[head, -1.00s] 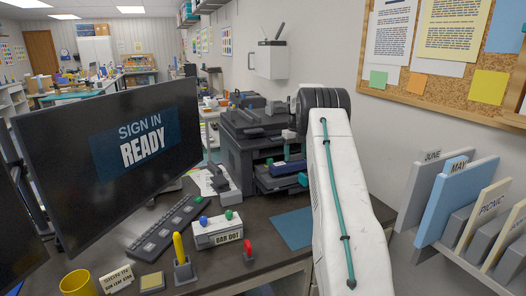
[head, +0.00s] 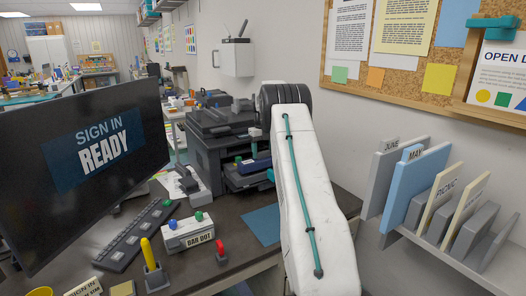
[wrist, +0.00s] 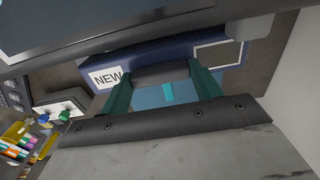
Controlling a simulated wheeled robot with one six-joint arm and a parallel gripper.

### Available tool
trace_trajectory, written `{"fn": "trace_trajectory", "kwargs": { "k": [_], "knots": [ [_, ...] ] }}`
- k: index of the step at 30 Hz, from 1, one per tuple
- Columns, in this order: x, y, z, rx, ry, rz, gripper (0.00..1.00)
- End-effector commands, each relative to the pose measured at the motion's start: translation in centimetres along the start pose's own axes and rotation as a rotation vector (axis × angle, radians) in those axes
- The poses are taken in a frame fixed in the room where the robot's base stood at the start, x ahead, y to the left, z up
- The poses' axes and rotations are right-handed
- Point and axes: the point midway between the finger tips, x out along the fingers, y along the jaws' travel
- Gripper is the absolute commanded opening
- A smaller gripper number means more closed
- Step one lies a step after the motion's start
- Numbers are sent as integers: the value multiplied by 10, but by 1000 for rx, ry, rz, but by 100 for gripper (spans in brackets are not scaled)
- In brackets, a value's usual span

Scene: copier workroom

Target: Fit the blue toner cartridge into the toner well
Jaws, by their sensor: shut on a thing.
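The blue toner cartridge (wrist: 145,58) lies across the wrist view, with a white "NEW" label at its left end. My gripper (wrist: 158,82) is shut on it, its two teal fingers either side of a dark grey block on the cartridge's near side. In the head view the cartridge (head: 259,163) is a small dark blue bar at the copier's front, partly behind my arm. The dark grey copier (head: 212,150) stands at the back of the desk. I cannot make out the toner well or whether the cartridge is inside it.
A monitor (head: 85,155) stands left. The desk holds a keyboard (head: 140,232), a "BAR DOT" box (head: 188,232), and yellow (head: 152,265) and red (head: 221,250) upright pieces. A blue mat (head: 262,224) lies before the copier. A file rack (head: 460,245) is right, against the wall.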

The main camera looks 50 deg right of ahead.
Motion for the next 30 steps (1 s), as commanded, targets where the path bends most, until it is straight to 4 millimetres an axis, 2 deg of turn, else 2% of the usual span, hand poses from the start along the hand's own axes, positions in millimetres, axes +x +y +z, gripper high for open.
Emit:
{"fn": "trace_trajectory", "kwargs": {
  "k": [30],
  "knots": [
    [23,0,0,0,-1,0,18]
  ]
}}
